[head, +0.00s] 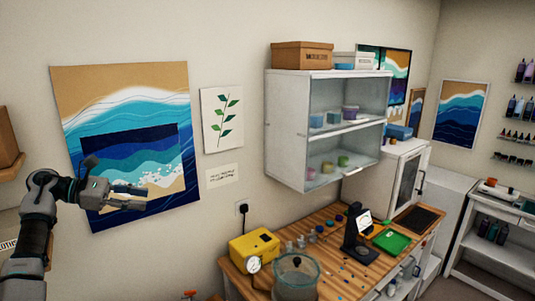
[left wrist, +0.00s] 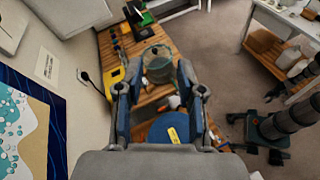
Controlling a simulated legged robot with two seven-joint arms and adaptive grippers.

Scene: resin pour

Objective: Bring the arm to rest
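My left arm comes in from the left in the head view, raised in front of the wall beside the large wave painting (head: 160,90). My left gripper (head: 128,197) overlaps the lower part of the painting in that view and touches nothing that I can see. In the left wrist view my left gripper (left wrist: 158,88) has its fingers apart, with nothing held between them. A dark jointed arm, apparently my right one, shows at the right of the left wrist view. Whether its gripper is open or shut is unclear.
The wooden workbench (head: 325,262) carries a yellow box with a gauge (head: 254,246), a glass-lidded pot (head: 296,276), a black stand (head: 358,235) and a green tray (head: 391,242). A white wall cabinet (head: 287,130) hangs above. A blue round object (left wrist: 172,129) lies below the left gripper.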

